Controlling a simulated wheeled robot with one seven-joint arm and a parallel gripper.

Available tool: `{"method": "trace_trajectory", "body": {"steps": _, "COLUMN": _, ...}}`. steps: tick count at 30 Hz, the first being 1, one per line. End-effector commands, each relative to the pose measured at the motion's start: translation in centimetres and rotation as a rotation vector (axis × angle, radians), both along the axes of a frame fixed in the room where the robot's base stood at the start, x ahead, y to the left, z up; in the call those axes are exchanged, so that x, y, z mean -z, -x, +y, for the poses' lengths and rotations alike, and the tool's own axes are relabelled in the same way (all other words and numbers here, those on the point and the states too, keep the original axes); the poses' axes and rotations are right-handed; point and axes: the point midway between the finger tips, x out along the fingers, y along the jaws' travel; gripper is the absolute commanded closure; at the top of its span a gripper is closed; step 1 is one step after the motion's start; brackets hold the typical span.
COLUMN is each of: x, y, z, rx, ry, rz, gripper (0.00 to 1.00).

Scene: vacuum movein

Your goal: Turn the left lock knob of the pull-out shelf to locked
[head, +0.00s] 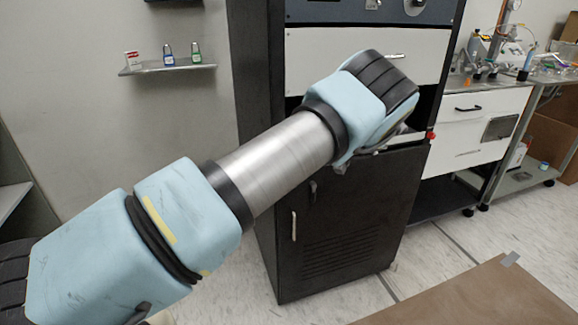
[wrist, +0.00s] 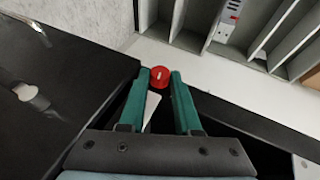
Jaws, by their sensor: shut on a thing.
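In the wrist view a red knob (wrist: 160,79) with a small pale mark on its face sits between the tips of the two green fingers of my gripper (wrist: 160,74). The fingers are shut on it, one on each side. The knob is near the edge of a black surface. I cannot tell whether it stands at locked. In the head view my arm covers the front of the shelf area, and my gripper's fingers are hidden behind the wrist. A small red part (head: 430,136) shows at the right edge of the black cabinet; I cannot tell whether it is the same knob.
The black cabinet (head: 345,225) has a lower door with a pale handle (head: 294,226). A white drawer front (head: 430,58) is above. A small wall shelf (head: 168,69) holds little bottles at the left. A brown board (head: 480,300) lies at the front right.

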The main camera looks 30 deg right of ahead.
Motion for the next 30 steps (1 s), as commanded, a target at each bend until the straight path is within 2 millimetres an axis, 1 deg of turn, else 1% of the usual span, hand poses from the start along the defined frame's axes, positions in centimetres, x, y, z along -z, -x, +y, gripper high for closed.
{"method": "trace_trajectory", "body": {"steps": 1, "x": 0.63, "y": -0.03, "z": -0.13, "rx": 0.003, "ry": -0.03, "rz": -0.006, "gripper": 1.0}}
{"method": "trace_trajectory", "body": {"steps": 6, "x": 0.7, "y": 0.01, "z": -0.16, "rx": 0.003, "ry": -0.125, "rz": -0.017, "gripper": 1.0}}
{"method": "trace_trajectory", "body": {"steps": 12, "x": 0.64, "y": -0.02, "z": -0.19, "rx": 0.004, "ry": -0.192, "rz": -0.025, "gripper": 1.0}}
{"method": "trace_trajectory", "body": {"steps": 29, "x": 0.51, "y": -0.04, "z": -0.13, "rx": 0.002, "ry": -0.221, "rz": -0.027, "gripper": 1.0}}
{"method": "trace_trajectory", "body": {"steps": 30, "x": 0.51, "y": -0.04, "z": -0.13, "rx": 0.002, "ry": -0.221, "rz": -0.027, "gripper": 0.66}}
